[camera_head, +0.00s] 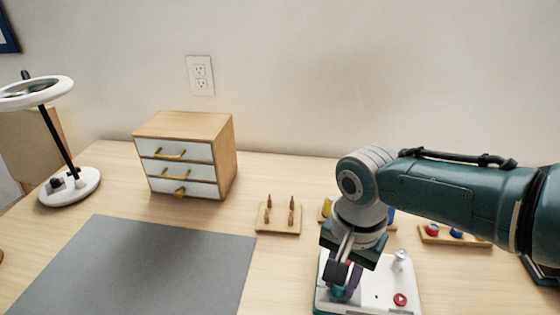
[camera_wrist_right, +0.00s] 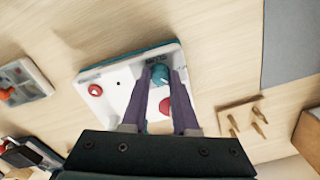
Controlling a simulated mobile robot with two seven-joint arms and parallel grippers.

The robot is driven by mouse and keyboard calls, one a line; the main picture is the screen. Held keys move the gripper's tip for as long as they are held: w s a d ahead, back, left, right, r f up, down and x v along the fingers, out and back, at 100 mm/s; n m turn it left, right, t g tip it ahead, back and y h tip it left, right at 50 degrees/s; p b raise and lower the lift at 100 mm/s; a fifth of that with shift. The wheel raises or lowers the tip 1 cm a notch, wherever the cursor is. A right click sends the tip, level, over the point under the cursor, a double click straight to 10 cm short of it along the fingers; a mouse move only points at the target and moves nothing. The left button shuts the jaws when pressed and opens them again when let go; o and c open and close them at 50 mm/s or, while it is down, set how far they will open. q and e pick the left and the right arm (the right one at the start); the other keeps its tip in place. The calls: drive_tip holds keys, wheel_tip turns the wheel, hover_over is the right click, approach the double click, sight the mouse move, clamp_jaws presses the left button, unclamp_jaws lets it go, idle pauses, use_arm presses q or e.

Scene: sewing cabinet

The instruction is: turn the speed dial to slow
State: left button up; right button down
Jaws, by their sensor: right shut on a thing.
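A white sewing machine unit (camera_head: 378,291) with a teal edge stands at the front of the table, partly hidden by my right arm. It also shows in the right wrist view (camera_wrist_right: 121,92). The teal speed dial (camera_wrist_right: 160,73) is near one edge of its top, beside a dark label too small to read. My right gripper (camera_wrist_right: 162,80) reaches down to the unit with its purple fingers on either side of the dial, shut on it. In the head view the right gripper (camera_head: 343,288) covers much of the dial. My left gripper is not in view.
A red button (camera_head: 400,299) and a silver post (camera_head: 398,260) are on the unit. Behind are a peg board (camera_head: 266,226) and a tray (camera_head: 472,241) with red and blue pieces. A grey mat (camera_head: 140,265), drawer cabinet (camera_head: 185,125) and lamp (camera_head: 80,186) are left.

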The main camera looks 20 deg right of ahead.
drive_tip(key=n, duration=0.3)
drive_tip(key=shift+n, duration=0.4)
drive_tip(key=n, duration=0.3)
drive_tip(key=shift+p, duration=0.3)
drive_tip(key=n, duration=0.8)
drive_tip(key=shift+n, duration=0.3)
drive_tip(key=n, duration=1.2)
drive_tip(key=shift+b, duration=0.3)
